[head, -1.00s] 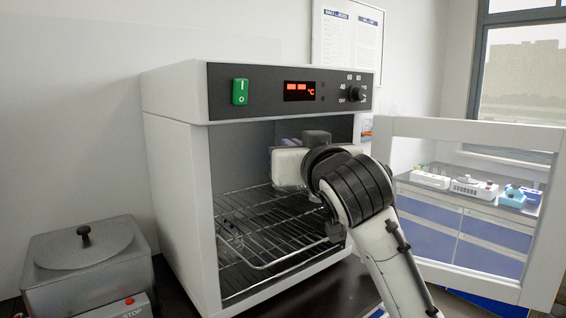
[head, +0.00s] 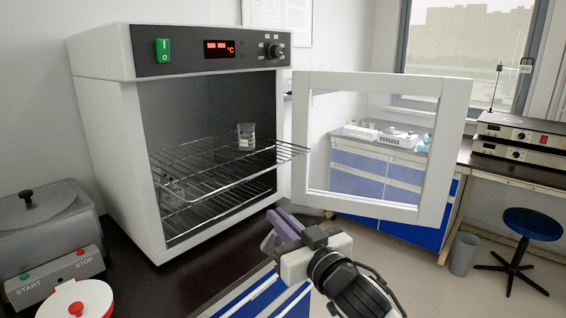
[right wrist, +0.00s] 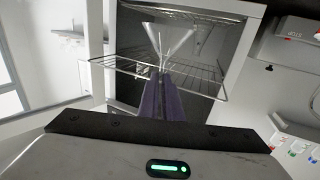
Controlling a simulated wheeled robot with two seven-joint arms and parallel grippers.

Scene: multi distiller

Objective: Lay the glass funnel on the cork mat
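My right gripper (head: 282,228), with purple fingers, is outside the oven, in front of its opening and low over the counter's edge. In the right wrist view its fingers (right wrist: 159,92) are close together on the narrow end of the clear, V-shaped glass funnel (right wrist: 168,40). The funnel's wide end points away from the gripper. The cork mat is not visible in either view. My left gripper is not in view.
The white oven (head: 110,150) stands open, its glazed door (head: 455,150) swung right. A glass beaker (head: 246,138) stands on its upper wire rack (head: 195,172). A grey lidded bath (head: 45,222) and a red-and-white container (head: 92,300) are at left. The dark counter (head: 185,285) before the oven is clear.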

